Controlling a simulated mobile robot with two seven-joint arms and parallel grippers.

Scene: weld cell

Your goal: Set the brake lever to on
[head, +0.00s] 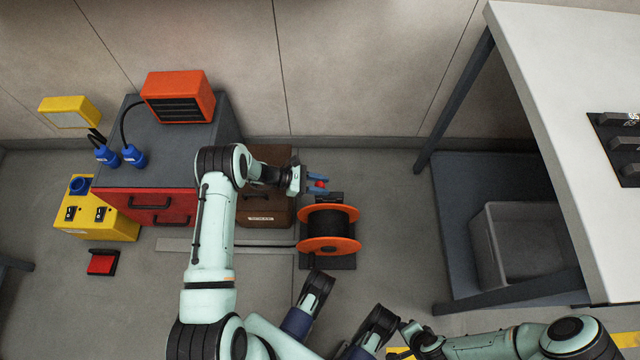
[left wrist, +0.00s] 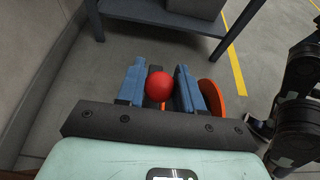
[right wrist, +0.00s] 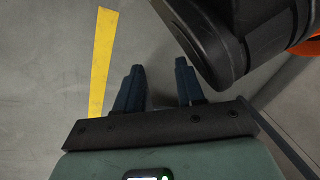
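The brake lever shows as a red ball knob (head: 320,184) at the back of the cable reel (head: 329,222), which has orange flanges and dark cable. My left gripper (head: 317,183) is at the knob, with one blue finger on each side of it. In the left wrist view the red knob (left wrist: 158,87) sits between the parted fingers (left wrist: 160,75); I cannot tell whether they touch it. The lever's shaft and its on or off marks are hidden or too small to read. My right gripper (right wrist: 159,65) is open and empty above the floor.
A brown case (head: 262,208) stands left of the reel, beside a red and grey cabinet (head: 160,165) with an orange heater (head: 178,97). A yellow socket box (head: 95,215) is farther left. A white table (head: 560,110) with a grey bin (head: 525,245) below stands right.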

